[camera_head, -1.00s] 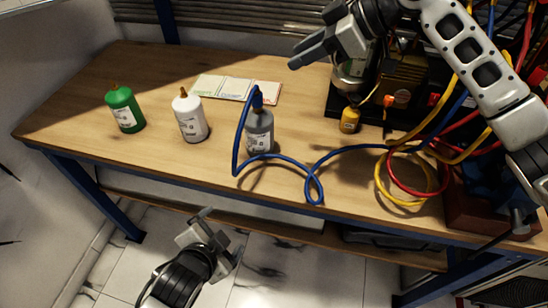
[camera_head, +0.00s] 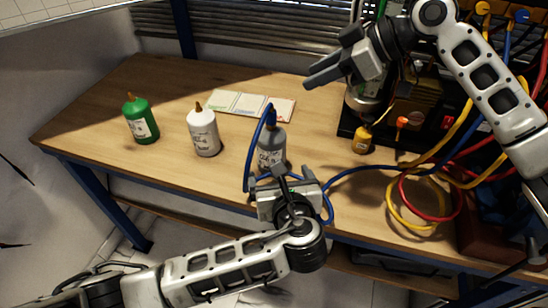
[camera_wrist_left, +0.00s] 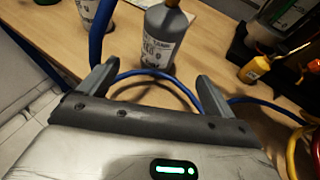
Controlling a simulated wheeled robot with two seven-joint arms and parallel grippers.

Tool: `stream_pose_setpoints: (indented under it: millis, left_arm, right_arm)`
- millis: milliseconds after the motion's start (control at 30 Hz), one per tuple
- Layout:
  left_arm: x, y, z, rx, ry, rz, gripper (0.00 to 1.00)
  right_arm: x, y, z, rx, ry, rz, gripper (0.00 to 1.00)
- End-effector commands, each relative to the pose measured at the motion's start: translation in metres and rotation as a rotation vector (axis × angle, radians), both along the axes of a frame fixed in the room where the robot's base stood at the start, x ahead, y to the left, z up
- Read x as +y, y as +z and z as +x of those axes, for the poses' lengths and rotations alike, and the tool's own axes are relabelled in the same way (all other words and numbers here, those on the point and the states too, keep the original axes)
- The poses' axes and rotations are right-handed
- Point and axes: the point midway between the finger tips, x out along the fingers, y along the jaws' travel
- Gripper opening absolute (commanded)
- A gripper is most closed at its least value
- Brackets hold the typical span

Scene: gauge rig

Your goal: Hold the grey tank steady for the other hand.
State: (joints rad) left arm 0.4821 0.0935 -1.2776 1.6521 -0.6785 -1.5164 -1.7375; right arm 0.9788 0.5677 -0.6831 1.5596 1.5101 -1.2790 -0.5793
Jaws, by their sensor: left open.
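The grey tank (camera_head: 272,143) is a grey bottle with a white label and the blue hose (camera_head: 249,155) at its top. It stands upright on the wooden table. My left gripper (camera_head: 277,178) is at the near side of the tank, in front of its lower part.
A white bottle (camera_head: 204,135) and a green bottle (camera_head: 141,122) stand left of the tank. A card with coloured panels (camera_head: 238,103) lies behind. At the right are a small yellow bottle (camera_head: 362,140) and coiled yellow and red hoses (camera_head: 405,205).

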Motion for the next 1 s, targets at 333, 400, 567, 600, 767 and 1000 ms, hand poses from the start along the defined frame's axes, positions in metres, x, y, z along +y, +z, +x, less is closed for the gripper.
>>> stream_pose_setpoints:
  millis: [333,400,567,600,767,1000]
  left_arm:
    - [0.010,-0.027,0.065,0.001,0.003,-0.001,0.90]
    - [0.012,-0.032,0.077,0.001,0.003,-0.001,0.90]
    - [0.015,-0.041,0.099,0.002,0.002,-0.003,0.90]
    - [0.015,-0.043,0.103,0.002,0.001,-0.003,0.90]
    - [0.017,-0.048,0.112,0.003,0.002,-0.004,0.90]
    - [0.017,-0.048,0.114,0.003,0.000,-0.006,0.90]
  right_arm:
    - [0.000,0.000,0.000,0.000,0.000,0.000,0.36]
    - [0.000,0.000,0.000,0.000,0.000,0.000,0.36]
    - [0.000,0.000,0.000,0.000,0.000,0.000,0.36]
    - [0.000,0.000,0.000,0.000,0.000,0.000,0.36]
    - [0.000,0.000,0.000,0.000,0.000,0.000,0.36]
    - [0.000,0.000,0.000,0.000,0.000,0.000,0.36]
